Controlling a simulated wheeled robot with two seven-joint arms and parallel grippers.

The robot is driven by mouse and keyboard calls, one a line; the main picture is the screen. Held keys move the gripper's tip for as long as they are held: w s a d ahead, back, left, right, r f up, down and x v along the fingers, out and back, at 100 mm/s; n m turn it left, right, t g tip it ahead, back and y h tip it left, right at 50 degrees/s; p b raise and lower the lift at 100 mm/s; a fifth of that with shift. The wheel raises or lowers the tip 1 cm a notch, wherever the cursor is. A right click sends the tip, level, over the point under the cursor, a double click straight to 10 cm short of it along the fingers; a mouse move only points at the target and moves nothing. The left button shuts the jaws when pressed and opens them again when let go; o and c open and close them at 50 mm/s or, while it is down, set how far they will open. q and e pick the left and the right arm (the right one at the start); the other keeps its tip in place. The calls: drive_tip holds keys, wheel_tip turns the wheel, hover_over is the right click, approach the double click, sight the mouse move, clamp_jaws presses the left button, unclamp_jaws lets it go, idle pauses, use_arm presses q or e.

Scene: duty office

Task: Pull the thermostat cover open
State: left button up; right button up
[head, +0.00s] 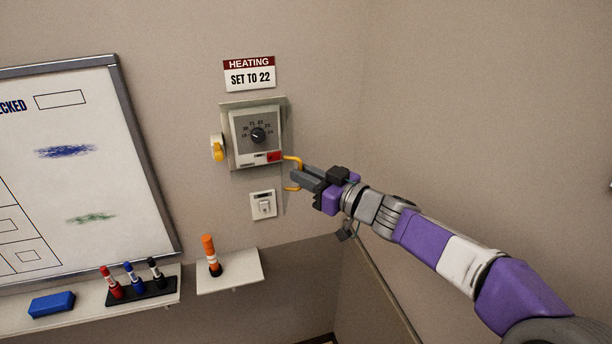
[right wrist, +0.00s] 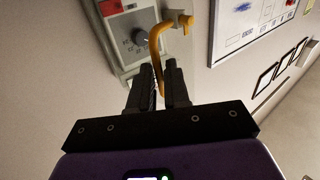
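The thermostat (head: 243,128) is a pale box on the wall with a black dial (head: 258,135) and a red patch at its lower right. A greyish see-through panel, apparently the cover (head: 282,112), seems to lie over or close to its face; I cannot tell whether it stands ajar. A yellow C-shaped handle (head: 293,159) is at its lower right; how it joins the cover is unclear. My right gripper (head: 306,179) is at this handle. In the right wrist view the handle (right wrist: 154,48) runs between the fingers (right wrist: 160,80), which look shut on it. My left gripper is out of view.
A yellow knob (head: 217,148) on a white mount is left of the thermostat. A white switch (head: 263,205) is below. A small shelf (head: 240,272) holds an orange marker (head: 210,253). The whiteboard (head: 85,160) is at left, with markers and a blue eraser (head: 52,304) below. The right-hand wall is bare.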

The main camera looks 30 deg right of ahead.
clamp_jaws()
idle(1.0)
